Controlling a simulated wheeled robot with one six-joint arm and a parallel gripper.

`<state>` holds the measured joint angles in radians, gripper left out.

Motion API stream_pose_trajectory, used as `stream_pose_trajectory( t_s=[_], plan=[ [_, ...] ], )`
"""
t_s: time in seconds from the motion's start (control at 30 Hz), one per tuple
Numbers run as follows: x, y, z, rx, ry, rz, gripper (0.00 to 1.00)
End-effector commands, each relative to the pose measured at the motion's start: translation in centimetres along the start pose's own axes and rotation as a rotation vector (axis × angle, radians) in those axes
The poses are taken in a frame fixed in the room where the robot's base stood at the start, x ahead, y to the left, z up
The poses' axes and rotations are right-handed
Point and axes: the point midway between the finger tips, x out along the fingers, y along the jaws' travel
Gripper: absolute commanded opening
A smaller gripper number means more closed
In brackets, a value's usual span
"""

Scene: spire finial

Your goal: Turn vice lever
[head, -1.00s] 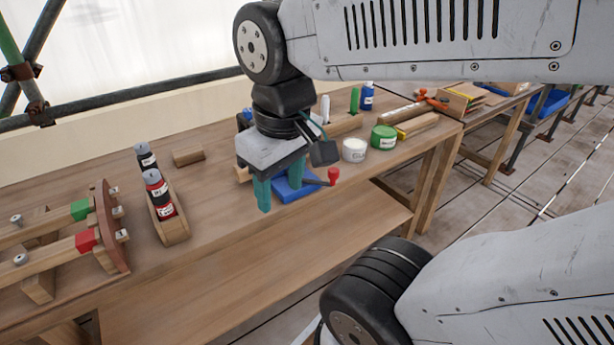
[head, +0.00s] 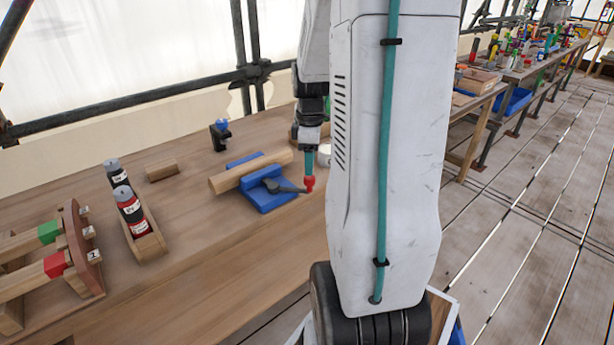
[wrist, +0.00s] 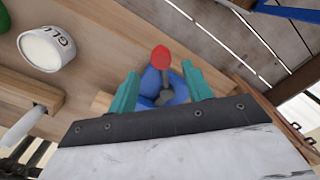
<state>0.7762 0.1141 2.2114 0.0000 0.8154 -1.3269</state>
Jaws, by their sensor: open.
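The blue vice (head: 264,199) sits near the front edge of the workbench with a wooden bar (head: 250,171) lying across it. My gripper (head: 309,172) points down at the knob. In the wrist view, the gripper's teal fingers (wrist: 160,82) are open, one on each side of the lever, with the red knob (wrist: 160,57) just beyond the tips. The blue vice (wrist: 150,84) lies behind it. I cannot tell whether either finger touches the lever.
A white glue pot (wrist: 46,48) stands beside the vice. A wooden holder (head: 150,240) with two bottles, a loose block (head: 161,170) and a rack with red and green clamps (head: 55,250) are on the left. The bench (head: 215,245) is clear in front.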

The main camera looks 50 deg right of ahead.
Motion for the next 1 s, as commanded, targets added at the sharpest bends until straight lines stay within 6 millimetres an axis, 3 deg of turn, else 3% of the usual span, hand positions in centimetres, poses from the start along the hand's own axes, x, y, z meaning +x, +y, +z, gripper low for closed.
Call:
stream_pose_trajectory(
  t_s=[0.3,0.7,0.9,1.0],
  plan=[
    [4.9,-0.2,-0.1,0.0,-0.001,-0.004,0.5],
    [5.9,-0.1,-0.1,0.001,0.0,-0.001,0.5],
    [5.9,-0.1,-0.1,0.001,0.0,-0.001,0.0],
    [5.8,-0.1,-0.1,0.002,0.0,-0.001,0.0]
  ],
)
